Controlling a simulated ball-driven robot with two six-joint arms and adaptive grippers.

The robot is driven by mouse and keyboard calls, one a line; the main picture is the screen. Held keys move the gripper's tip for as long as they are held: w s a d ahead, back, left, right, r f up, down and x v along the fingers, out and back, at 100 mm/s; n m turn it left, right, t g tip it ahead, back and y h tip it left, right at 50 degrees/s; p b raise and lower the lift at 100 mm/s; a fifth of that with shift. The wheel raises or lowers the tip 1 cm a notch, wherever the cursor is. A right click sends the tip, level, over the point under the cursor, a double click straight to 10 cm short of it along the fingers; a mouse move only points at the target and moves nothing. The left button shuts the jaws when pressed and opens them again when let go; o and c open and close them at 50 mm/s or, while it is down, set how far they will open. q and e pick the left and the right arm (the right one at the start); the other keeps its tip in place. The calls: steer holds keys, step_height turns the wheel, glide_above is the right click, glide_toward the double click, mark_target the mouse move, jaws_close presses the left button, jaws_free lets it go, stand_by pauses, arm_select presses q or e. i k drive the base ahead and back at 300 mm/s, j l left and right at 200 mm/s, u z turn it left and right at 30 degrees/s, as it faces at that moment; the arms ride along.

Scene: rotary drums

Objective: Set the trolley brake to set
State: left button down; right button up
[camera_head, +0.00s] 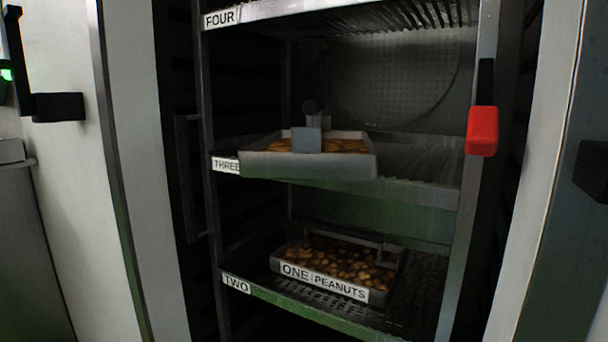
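A rack like a trolley (463,240) with labelled shelves stands inside an open cabinet. A red block (482,131) hangs below a black bar (486,80) on its right upright; it looks like a handle, and I cannot tell for certain that it is the brake. No set or release marking is readable on it. Neither of my grippers can be made out in the head view.
Shelf three holds a tilted metal tray (310,165) of brown pieces with a grey block on it. Shelf two holds a tray labelled "ONE PEANUTS" (325,282). Pale panels (70,190) flank the opening; a black handle (58,107) juts out at left.

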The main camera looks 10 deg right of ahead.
mark_target(481, 132)
steer(key=l+z, duration=0.1)
steer(key=z, duration=0.4)
steer(key=l+z, duration=0.15)
steer(key=z, duration=0.35)
steer(key=j+z, duration=0.1)
steer(key=j, duration=0.3)
steer(key=k+j+z, duration=0.1)
steer(key=j, duration=0.3)
steer(key=k+j, duration=0.15)
steer(key=j, duration=0.25)
steer(key=k+j+z, duration=0.15)
steer(key=j, duration=0.25)
steer(key=k+j+z, duration=0.1)
steer(key=j, duration=0.3)
steer(key=k+j+z, duration=0.1)
steer(key=j, duration=0.25)
steer(key=k+j+z, duration=0.1)
steer(key=j, duration=0.25)
steer(key=k, duration=0.05)
